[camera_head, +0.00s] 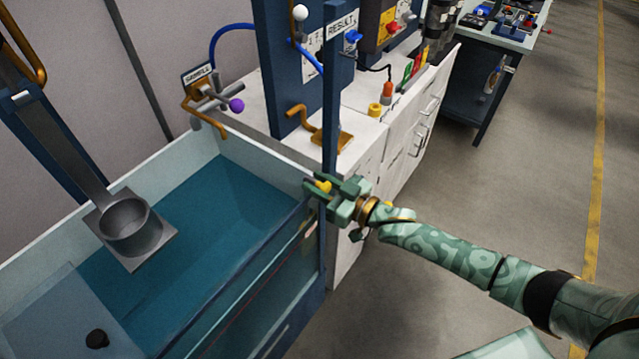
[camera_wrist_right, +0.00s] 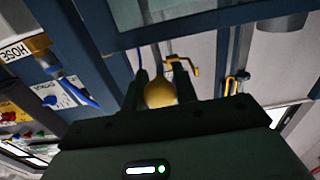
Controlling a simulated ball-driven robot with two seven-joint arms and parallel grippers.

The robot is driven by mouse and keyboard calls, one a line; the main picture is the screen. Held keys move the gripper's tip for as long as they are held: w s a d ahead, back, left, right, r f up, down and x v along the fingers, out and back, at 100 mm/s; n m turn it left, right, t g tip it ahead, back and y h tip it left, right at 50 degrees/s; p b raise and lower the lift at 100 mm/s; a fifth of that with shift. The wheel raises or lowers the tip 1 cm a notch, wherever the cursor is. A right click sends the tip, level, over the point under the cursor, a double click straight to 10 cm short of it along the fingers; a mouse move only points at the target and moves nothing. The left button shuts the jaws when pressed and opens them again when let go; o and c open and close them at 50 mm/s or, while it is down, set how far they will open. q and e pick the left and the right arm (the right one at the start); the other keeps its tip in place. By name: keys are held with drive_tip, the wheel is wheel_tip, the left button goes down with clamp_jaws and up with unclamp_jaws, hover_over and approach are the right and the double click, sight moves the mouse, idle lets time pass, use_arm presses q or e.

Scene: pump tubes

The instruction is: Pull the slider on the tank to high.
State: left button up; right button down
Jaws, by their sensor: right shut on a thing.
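The tank (camera_head: 240,262) is a large blue-framed basin with clear sides and teal water, filling the left of the head view. A small yellow slider knob (camera_head: 323,186) sits at its right corner, by the blue upright post. My green right gripper (camera_head: 330,192) reaches it from the right and is shut on it. In the right wrist view the rounded yellow knob (camera_wrist_right: 160,92) sits between the two dark fingers of the right gripper (camera_wrist_right: 162,95). The slider's track and marks are not readable. My left gripper is not in view.
A grey cup holder (camera_head: 128,228) hangs over the water. Behind the tank stand a purple-knobbed SAMPLE valve (camera_head: 236,105), a blue RESULT post (camera_head: 331,110) and a white cabinet (camera_head: 400,140) with levers and buttons. Open floor lies to the right.

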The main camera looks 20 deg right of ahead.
wheel_tip(320, 180, up, 10)
drive_tip(key=p, duration=0.8)
drive_tip(key=shift+r, duration=0.15)
drive_tip(key=shift+w, duration=0.1)
drive_tip(key=c, duration=1.3)
unclamp_jaws()
drive_tip(key=shift+o, duration=1)
drive_tip(key=shift+f, duration=0.2)
drive_tip(key=p+v, duration=0.1)
drive_tip(key=v, duration=1.5)
drive_tip(key=shift+s+d, duration=0.15)
drive_tip(key=shift+s, duration=0.1)
